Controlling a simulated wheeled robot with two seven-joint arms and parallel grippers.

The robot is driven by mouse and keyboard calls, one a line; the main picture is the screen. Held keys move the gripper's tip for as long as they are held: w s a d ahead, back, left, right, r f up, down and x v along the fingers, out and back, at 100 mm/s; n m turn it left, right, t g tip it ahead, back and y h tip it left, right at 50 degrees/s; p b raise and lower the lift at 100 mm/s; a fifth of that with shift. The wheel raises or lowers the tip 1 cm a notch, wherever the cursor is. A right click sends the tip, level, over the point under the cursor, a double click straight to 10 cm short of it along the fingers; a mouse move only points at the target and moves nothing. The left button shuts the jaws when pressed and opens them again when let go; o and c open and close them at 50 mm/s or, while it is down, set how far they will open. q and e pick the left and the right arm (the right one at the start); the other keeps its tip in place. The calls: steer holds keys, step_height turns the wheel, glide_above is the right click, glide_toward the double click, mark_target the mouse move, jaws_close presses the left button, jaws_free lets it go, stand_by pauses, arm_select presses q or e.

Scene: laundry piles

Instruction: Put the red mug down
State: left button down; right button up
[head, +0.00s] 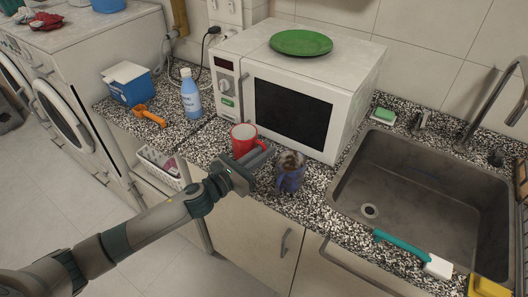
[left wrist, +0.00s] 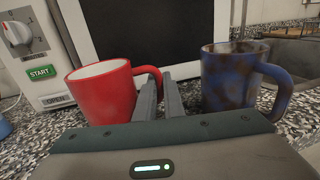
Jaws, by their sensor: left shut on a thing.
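The red mug (head: 243,139) is upright at the counter, in front of the microwave's left part. My left gripper (head: 262,155) is shut on the mug's handle, at the mug's right side. In the left wrist view the red mug (left wrist: 103,92) is at the left, and the fingers (left wrist: 160,98) close around its handle. The mug looks close to the counter; I cannot tell whether its base touches. My right gripper is not in view.
A stained blue mug (head: 291,172) stands just right of my left gripper; it also shows in the left wrist view (left wrist: 230,80). The microwave (head: 228,70) is behind. A blue bottle (head: 190,95), an orange scoop (head: 149,115) and a sink (head: 420,185) are on the counter (head: 205,140).

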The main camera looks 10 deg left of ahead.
arm_select(q)
steer(key=c, duration=1.9)
jaws_free()
steer(key=shift+f, duration=0.1)
steer(key=shift+o, duration=0.2)
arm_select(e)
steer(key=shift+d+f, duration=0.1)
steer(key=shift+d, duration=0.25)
